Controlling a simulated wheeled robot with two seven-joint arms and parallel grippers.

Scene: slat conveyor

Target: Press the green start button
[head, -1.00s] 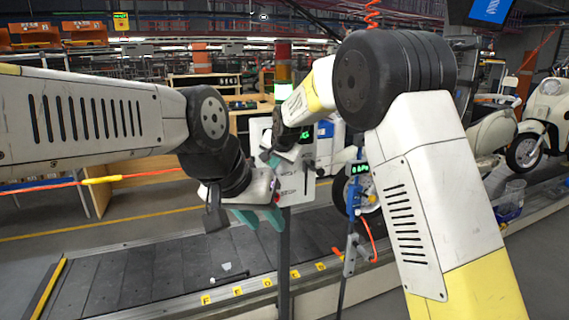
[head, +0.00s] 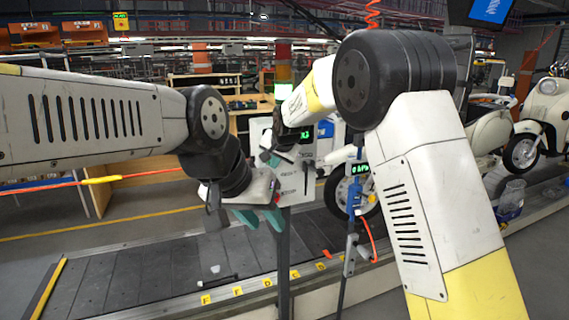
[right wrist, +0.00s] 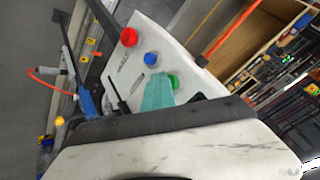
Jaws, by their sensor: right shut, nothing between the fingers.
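The green start button (right wrist: 174,80) shows in the right wrist view, partly covered by the teal fingertips of my right gripper (right wrist: 158,93). I cannot tell whether the fingertips touch it. It sits on a white control box (right wrist: 168,38), which also shows in the head view (head: 296,184). In the head view my right gripper (head: 271,158) is shut and empty at the box's upper left. My left gripper (head: 260,217) is lower, with its teal fingers apart and nothing between them, left of the box's post.
A blue button (right wrist: 150,59) and a red button (right wrist: 130,37) line up beside the green one. A slat conveyor (head: 130,270) runs behind the post, with a cream scooter (head: 545,115) at right. A blue hanging tool (head: 355,195) is right of the box.

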